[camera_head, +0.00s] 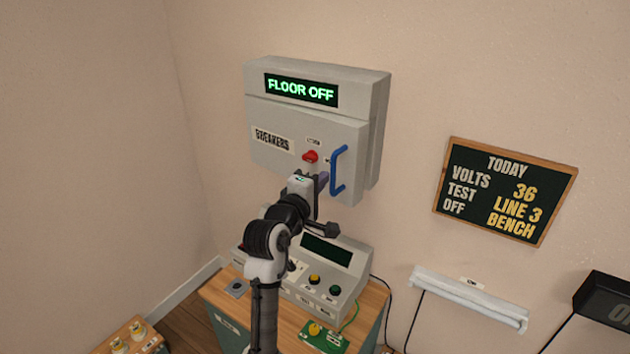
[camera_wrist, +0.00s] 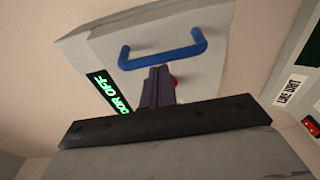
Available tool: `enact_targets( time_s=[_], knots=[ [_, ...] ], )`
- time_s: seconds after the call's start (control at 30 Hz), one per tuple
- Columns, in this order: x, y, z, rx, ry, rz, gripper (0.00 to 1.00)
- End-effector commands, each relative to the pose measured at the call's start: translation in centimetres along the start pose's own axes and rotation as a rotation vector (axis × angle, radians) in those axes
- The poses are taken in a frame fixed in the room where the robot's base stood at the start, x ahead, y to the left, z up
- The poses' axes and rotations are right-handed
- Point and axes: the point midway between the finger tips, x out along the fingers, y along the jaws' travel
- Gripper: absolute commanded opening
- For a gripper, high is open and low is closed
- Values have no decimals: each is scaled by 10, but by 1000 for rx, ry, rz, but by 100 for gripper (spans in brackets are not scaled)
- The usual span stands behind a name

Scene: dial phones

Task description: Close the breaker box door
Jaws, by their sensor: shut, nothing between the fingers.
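The grey breaker box (camera_head: 381,110) hangs on the wall, with a green "FLOOR OFF" display on top. Its door (camera_head: 285,165) carries a "BREAKERS" label, a red switch (camera_head: 310,156) and a blue handle (camera_head: 338,170) near its right edge. The door covers the box front; I cannot tell whether it is fully flush or slightly ajar. My gripper (camera_head: 323,178) is shut and empty in front of the door, just left of the handle. In the wrist view my fingers (camera_wrist: 160,70) point at the door beside the blue handle (camera_wrist: 163,54); contact is unclear.
Below the box, a grey control console (camera_head: 325,265) with buttons sits on a wooden-topped cabinet (camera_head: 374,305). A chalkboard (camera_head: 505,190) and a white lamp bar (camera_head: 470,297) are on the wall to the right. The wall left of the box is clear.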

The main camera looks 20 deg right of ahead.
Motion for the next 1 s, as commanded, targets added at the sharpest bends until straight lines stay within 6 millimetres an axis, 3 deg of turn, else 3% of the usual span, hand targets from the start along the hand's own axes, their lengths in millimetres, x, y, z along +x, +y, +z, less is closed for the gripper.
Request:
enact_targets(
  time_s=[0.2,0.5,1.0],
  knots=[
    [3,1,2,-1,-2,0,0],
    [41,2,23,-1,-3,-1,0],
    [44,4,25,2,-4,5,0]
  ],
)
